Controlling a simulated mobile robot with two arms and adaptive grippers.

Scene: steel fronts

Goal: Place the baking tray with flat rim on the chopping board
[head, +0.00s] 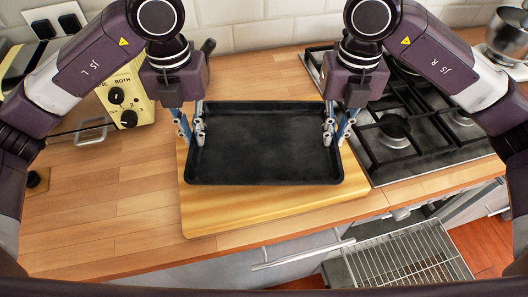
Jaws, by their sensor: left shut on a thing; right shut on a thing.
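The black baking tray (264,145) with a flat rim is over the chopping board (250,210), a pale wooden board on the counter. The tray is level; I cannot tell whether it touches the board or is slightly above it. The board shows along the tray's front and left sides. My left gripper (197,132) is shut on the tray's left rim. My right gripper (331,132) is shut on the tray's right rim.
A gas hob (405,130) lies right of the board. A cream toaster (122,100) stands at the left. Below the counter edge at the right, an open oven shows a wire rack (408,255). The front-left counter (110,215) is clear.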

